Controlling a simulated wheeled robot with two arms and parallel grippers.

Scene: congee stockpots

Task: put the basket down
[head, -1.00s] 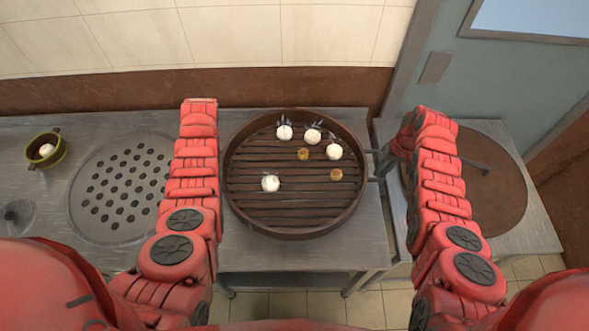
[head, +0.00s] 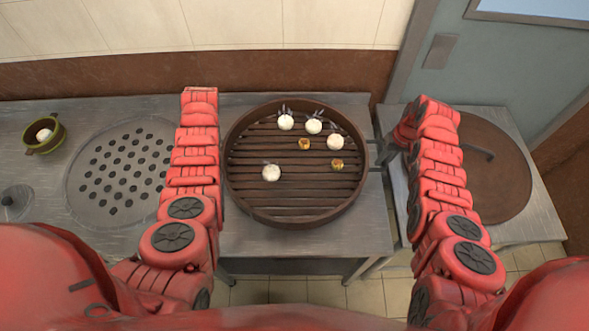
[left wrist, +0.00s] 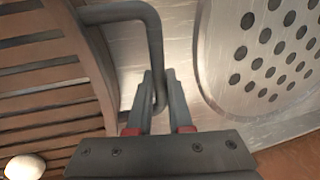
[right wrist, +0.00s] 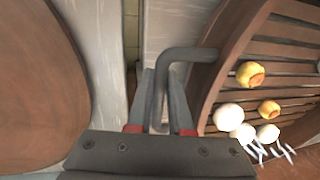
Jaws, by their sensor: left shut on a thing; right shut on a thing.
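The basket (head: 252,207) is a round, dark brown slatted steamer over the middle metal table, held level between my arms. White buns (head: 271,173) and small yellow dumplings (head: 337,163) lie in it. My left gripper (left wrist: 158,92) is shut on the basket's grey bar handle (left wrist: 153,35) in the left wrist view; my left arm hides it in the head view. My right gripper (head: 385,155) is shut on the opposite handle, which also shows in the right wrist view (right wrist: 185,55). I cannot tell whether the basket's underside touches the table.
A perforated round plate (head: 110,180) is set in the counter on the left, with a green bowl (head: 50,140) holding a bun beyond it. A round brown lid (head: 490,185) lies on the right table. The middle table's front strip (head: 300,245) is bare.

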